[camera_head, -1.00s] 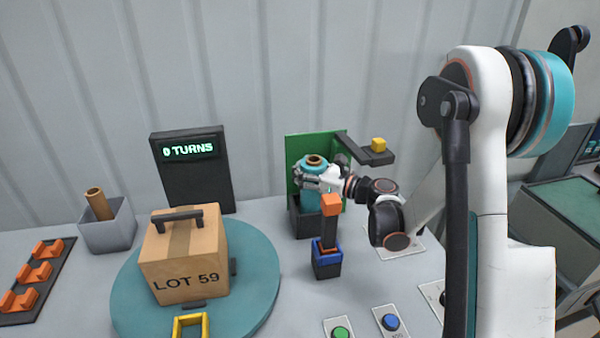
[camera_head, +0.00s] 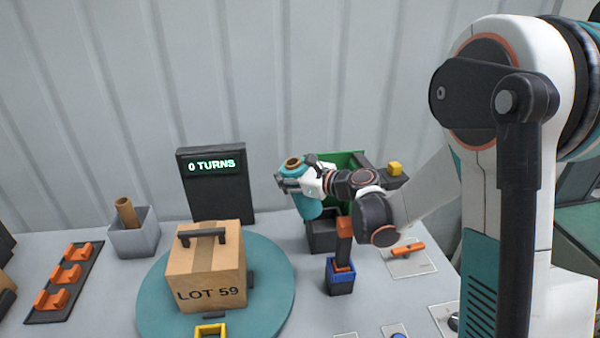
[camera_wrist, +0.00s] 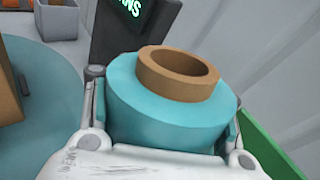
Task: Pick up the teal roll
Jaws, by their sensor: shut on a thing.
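The teal roll (camera_head: 308,206) has a brown core that sticks out at its top. My gripper (camera_head: 290,183) is shut around the roll, near its upper part. The roll is slightly tilted and sits above and in front of the dark holder (camera_head: 323,232) with the green back panel (camera_head: 350,160). In the wrist view the teal roll (camera_wrist: 165,115) fills the middle, with a finger on each side of it. The roll's lower end is hidden in the wrist view.
A box marked LOT 59 (camera_head: 206,270) stands on a teal turntable (camera_head: 150,308). An orange-topped lever in a blue base (camera_head: 341,277) stands just in front of the holder. A dark display (camera_head: 215,190) reads 0 TURNS. A grey bin (camera_head: 134,240) holds a brown tube.

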